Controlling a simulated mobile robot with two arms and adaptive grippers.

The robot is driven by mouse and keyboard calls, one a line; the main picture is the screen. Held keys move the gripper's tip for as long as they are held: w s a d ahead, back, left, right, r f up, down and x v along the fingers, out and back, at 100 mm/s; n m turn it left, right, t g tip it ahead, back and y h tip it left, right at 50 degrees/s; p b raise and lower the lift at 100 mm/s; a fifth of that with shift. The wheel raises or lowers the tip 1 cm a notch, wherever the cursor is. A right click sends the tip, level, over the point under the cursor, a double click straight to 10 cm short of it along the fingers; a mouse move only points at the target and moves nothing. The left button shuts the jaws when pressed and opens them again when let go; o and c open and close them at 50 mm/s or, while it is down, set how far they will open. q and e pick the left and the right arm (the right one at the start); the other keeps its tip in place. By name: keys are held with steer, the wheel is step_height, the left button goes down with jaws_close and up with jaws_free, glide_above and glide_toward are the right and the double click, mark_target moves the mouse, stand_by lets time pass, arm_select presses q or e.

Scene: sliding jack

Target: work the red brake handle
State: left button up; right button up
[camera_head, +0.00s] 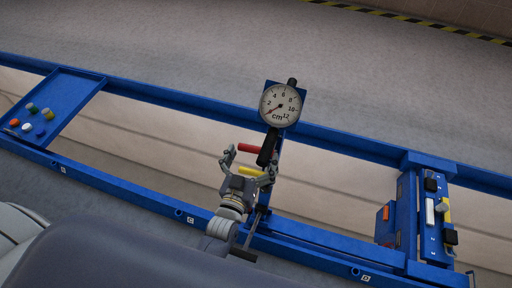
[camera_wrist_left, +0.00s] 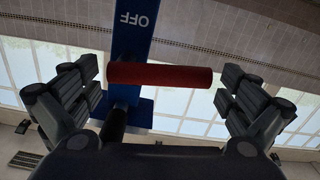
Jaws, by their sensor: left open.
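The red brake handle (camera_head: 250,148) is a short red bar on the blue jack column, just beyond my left gripper (camera_head: 249,161). In the left wrist view the red handle (camera_wrist_left: 160,75) lies crosswise, between the two spread fingers. My left gripper is open, and a gap shows between the bar's ends and the fingers. A blue plate marked OFF (camera_wrist_left: 135,25) is behind the bar. A yellow handle (camera_head: 251,171) shows close to the gripper's palm. My right gripper is not in view.
A round dial gauge in cm (camera_head: 280,105) stands above the handles, with a black grip (camera_head: 267,148) below it. Blue rails (camera_head: 350,146) run across the scene. A button panel (camera_head: 62,100) is at left, and a blue block with switches (camera_head: 430,213) at right.

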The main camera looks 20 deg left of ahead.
arm_select(q)
steer(key=shift+w, duration=1)
steer(key=c, duration=1.3)
